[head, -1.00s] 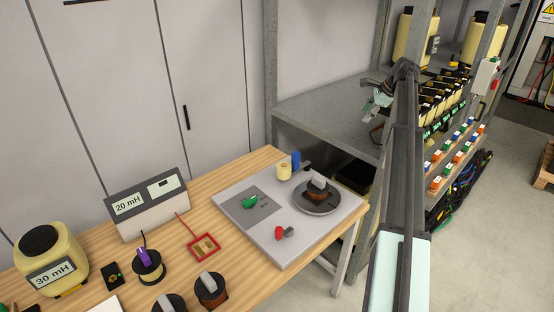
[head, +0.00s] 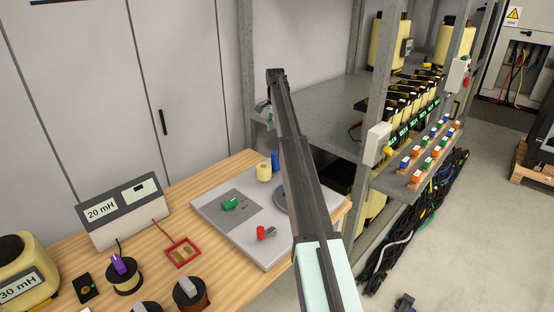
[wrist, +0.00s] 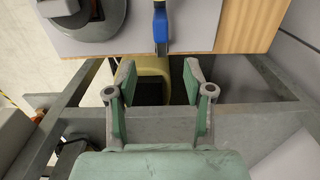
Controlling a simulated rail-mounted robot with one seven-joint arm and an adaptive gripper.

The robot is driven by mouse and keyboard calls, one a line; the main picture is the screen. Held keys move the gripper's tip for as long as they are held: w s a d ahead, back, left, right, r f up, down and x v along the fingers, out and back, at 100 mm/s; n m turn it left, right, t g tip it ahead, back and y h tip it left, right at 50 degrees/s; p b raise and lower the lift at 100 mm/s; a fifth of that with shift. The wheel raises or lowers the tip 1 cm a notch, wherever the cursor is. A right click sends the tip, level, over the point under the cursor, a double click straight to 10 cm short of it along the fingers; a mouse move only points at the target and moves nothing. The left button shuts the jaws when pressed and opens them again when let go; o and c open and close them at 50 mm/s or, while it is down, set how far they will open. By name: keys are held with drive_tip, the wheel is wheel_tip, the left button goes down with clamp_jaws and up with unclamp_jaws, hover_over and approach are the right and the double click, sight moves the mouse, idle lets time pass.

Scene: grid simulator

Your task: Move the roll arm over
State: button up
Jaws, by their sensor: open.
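My arm (head: 300,170) reaches from the bottom of the head view up past the right part of the white board. My gripper (head: 266,113) is at its far end, partly hidden behind the arm, in front of the grey cabinet and left of the shelf. In the wrist view my gripper (wrist: 160,72) has two green-padded fingers spread apart with nothing held between them. Beyond the fingers show the board's edge and a pale yellow rounded object (wrist: 154,66) below it.
The metal shelf (head: 320,125) stands behind right.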

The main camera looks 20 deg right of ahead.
sight(275, 152)
wheel_tip(275, 152, down, 16)
drive_tip(key=p, duration=0.4)
drive_tip(key=shift+r, duration=0.25)
clamp_jaws()
